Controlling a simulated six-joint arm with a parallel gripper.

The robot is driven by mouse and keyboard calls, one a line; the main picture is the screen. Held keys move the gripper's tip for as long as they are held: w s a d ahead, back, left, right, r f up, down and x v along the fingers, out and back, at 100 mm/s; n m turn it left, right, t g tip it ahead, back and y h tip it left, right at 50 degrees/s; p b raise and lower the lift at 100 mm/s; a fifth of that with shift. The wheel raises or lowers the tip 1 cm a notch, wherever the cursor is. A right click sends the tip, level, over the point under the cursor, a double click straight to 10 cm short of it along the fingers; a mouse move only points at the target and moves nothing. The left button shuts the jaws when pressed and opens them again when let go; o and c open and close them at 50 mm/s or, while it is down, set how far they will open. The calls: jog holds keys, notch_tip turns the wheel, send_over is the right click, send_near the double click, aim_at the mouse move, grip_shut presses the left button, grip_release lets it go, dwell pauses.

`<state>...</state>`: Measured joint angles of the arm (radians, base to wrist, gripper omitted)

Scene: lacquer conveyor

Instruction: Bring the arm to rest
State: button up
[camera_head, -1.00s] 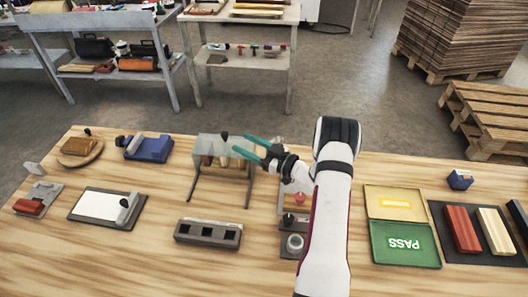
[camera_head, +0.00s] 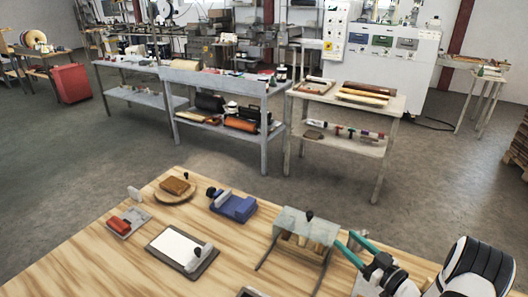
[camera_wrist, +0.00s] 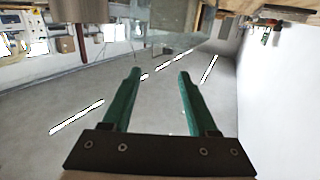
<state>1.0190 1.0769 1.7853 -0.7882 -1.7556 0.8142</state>
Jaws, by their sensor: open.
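My gripper (camera_head: 350,250) is at the lower right of the head view, with its green fingers apart and nothing between them. Its fingers are beside the right side of a grey metal stand (camera_head: 300,225) with a dark knob on top and tan pieces under it. Most of my arm is cut off at the lower right of the head view.
The wooden table (camera_head: 120,265) bears a blue device (camera_head: 235,207), a round board (camera_head: 175,196) with a brown block, a red-topped pad (camera_head: 127,222) and a white plate with a grey clamp (camera_head: 182,250). Grey shelving benches (camera_head: 345,100) stand behind, across open floor.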

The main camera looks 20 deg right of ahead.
jog(key=w+r+m+g+h, duration=0.2)
jog(key=w+r+m+h, duration=0.1)
jog(key=w+r+h, duration=0.25)
jog(key=s+a+r+m+g+h, duration=0.3)
jog(key=a+r+g, duration=0.1)
jog(key=r+g, duration=0.1)
jog(key=s+a+m+g+y, duration=0.1)
jog(key=s+a+g, duration=0.4)
jog(key=s+a, duration=0.8)
jog(key=s+a+m+g+y, duration=0.2)
jog(key=s+a+g+y, duration=0.2)
jog(key=s+a, duration=0.8)
jog(key=s+g, duration=0.1)
jog(key=s, duration=0.5)
jog(key=shift+s+a+r, duration=0.25)
jog(key=shift+a+r, duration=0.15)
